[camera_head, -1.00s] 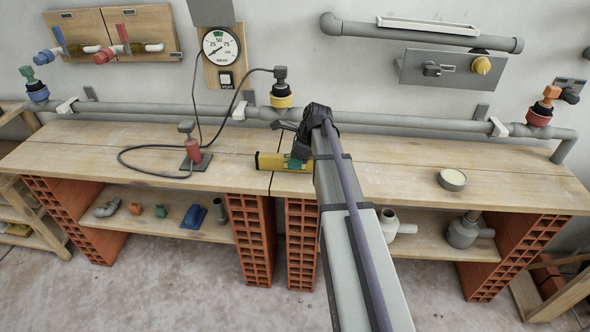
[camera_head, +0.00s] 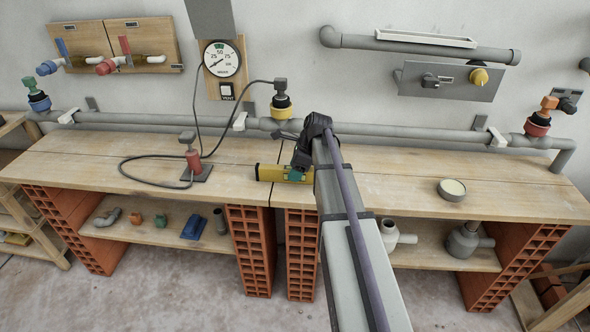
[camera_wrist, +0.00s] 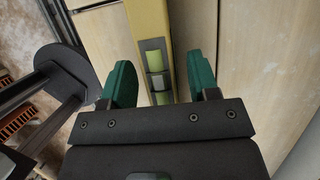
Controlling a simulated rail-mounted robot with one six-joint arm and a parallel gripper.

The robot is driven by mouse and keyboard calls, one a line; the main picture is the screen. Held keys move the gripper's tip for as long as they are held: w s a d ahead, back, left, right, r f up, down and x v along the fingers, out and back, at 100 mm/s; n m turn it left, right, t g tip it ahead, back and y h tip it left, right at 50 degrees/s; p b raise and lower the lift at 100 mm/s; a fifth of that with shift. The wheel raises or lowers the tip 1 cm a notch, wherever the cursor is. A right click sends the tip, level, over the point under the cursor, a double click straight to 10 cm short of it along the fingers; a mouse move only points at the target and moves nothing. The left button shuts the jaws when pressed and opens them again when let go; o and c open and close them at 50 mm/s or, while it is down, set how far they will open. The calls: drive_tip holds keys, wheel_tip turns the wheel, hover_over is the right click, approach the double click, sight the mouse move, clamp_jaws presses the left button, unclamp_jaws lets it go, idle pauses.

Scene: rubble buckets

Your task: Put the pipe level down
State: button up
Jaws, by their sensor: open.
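The pipe level is a yellow bar (camera_head: 270,173) lying flat along the wooden workbench, near the seam between its two tops. In the wrist view the level (camera_wrist: 147,20) runs up the picture, with green vials in its window. My gripper (camera_wrist: 160,80) is open, with one green finger on each side of the level. The left finger is close to its edge; I cannot tell whether either touches. In the head view my gripper (camera_head: 297,174) is at the level's right part, and my arm hides its right end.
A red hand pump (camera_head: 193,160) with a black hose stands left of the level. A round tin (camera_head: 452,189) sits on the right bench. A grey pipe (camera_head: 400,130) with valves runs along the wall behind. The bench between arm and tin is clear.

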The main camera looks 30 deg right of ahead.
drive_tip(key=p+v, duration=1)
drive_tip(key=v, duration=0.2)
drive_tip(key=s+a+n+g+h, duration=0.1)
drive_tip(key=s+a+n, duration=0.7)
drive_tip(key=a+n, duration=0.3)
drive_tip(key=s+a+f+n+g+h, duration=0.1)
drive_tip(key=s+a+n+h, duration=0.1)
drive_tip(key=s+a+n, duration=0.7)
drive_tip(key=a+n, duration=0.2)
drive_tip(key=n, duration=0.2)
drive_tip(key=shift+s+a+f+n+h, duration=0.3)
drive_tip(key=shift+a+f, duration=0.05)
drive_tip(key=shift+a, duration=0.05)
wheel_tip(320, 180, up, 6)
drive_tip(key=p, duration=0.5)
drive_tip(key=shift+p, duration=0.4)
drive_tip(key=shift+r, duration=0.1)
